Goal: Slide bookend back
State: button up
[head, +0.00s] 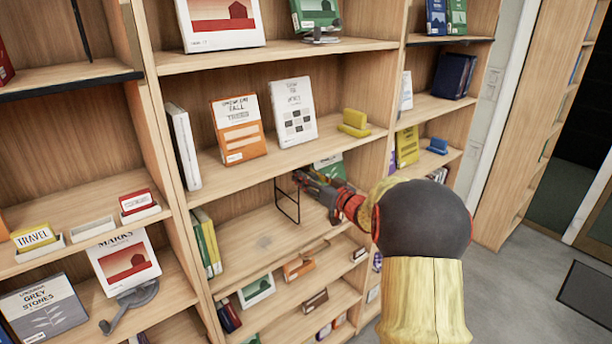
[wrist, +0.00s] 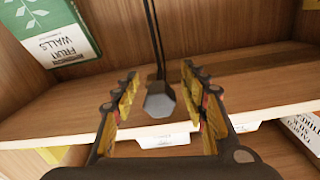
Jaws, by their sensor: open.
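A black wire bookend (head: 276,203) stands upright on a middle shelf (head: 262,243) in the head view, as a thin rectangular frame. My gripper (head: 299,178) reaches in from the right, close to its upper part. In the wrist view, a thin dark upright (wrist: 153,38) with a grey hexagonal end (wrist: 160,103) shows between the two fingers; it seems to be part of the bookend. My gripper (wrist: 158,92) is open there, with a gap on both sides of the grey end. I cannot tell any contact.
A green-and-white book (wrist: 52,30) stands behind; in the head view it is partly hidden by my gripper (head: 328,167). Green and yellow books (head: 206,243) stand at the shelf's left end, with bare board between. A yellow bookend-like block (head: 354,122) sits on the shelf above.

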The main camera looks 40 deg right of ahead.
jog(key=s, duration=1.1)
jog(key=shift+a, duration=0.15)
jog(key=s+d+f+m+g+h, duration=0.3)
jog(key=s+d+f+g+h, duration=0.35)
jog(key=d+f, duration=0.4)
jog(key=s+a+f+m+g+b, duration=0.1)
jog(key=s+a+f+g, duration=0.4)
jog(key=s, duration=0.3)
jog(key=s+a+r+n+y+b, duration=0.1)
jog(key=s+a+n+y+b, duration=0.1)
jog(key=a, duration=1.2)
jog(key=s+a+r+n+y+b, duration=0.2)
jog(key=s+a, duration=0.3)
jog(key=a, duration=0.9)
jog(key=s+a+r+n+y+b, duration=0.2)
jog(key=s+a+y, duration=0.1)
jog(key=a, duration=1.1)
jog(key=shift+s+g, duration=0.45)
jog(key=shift+s, duration=0.3)
